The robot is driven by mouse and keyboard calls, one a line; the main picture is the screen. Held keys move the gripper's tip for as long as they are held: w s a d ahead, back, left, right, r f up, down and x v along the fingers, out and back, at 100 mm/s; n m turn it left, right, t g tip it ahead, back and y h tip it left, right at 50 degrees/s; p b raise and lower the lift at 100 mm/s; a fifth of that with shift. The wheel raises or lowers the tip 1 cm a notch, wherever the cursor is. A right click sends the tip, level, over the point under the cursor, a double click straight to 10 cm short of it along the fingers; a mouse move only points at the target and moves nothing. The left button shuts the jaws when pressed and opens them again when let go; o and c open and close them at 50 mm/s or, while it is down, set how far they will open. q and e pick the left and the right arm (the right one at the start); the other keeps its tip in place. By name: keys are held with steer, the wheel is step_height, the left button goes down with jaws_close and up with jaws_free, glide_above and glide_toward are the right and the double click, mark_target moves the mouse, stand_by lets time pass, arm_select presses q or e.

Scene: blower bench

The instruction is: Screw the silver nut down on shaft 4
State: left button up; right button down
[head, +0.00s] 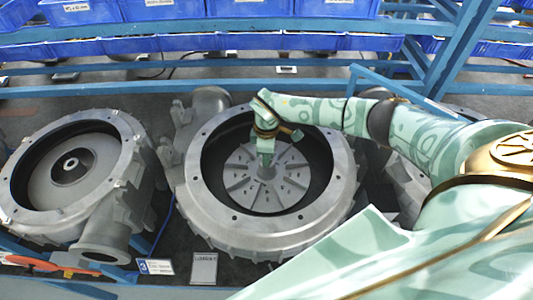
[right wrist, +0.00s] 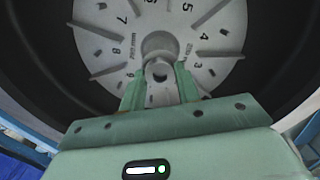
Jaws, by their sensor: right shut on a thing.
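My right gripper (head: 265,162) reaches down into the open round housing of the middle blower (head: 213,205), over the hub of its grey finned impeller (head: 240,183). In the right wrist view its two fingers (right wrist: 160,88) are shut on the silver nut (right wrist: 160,72) at the centre of the impeller (right wrist: 205,50). The nut sits at the shaft's end, in line with the round hub; how far down it is I cannot tell. The fingers and wrist hide the nut in the head view. My left gripper is not in view.
Another blower (head: 25,195) with an open housing stands at the left. A further one is partly hidden behind my right arm. Blue bins (head: 165,10) stand on a blue rack at the back. A numbered label (head: 155,267) and a grey plate (head: 204,268) lie in front. The housing wall surrounds my gripper.

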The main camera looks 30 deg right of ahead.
steer(key=c, duration=1.3)
jaws_free()
steer(key=shift+d, duration=0.2)
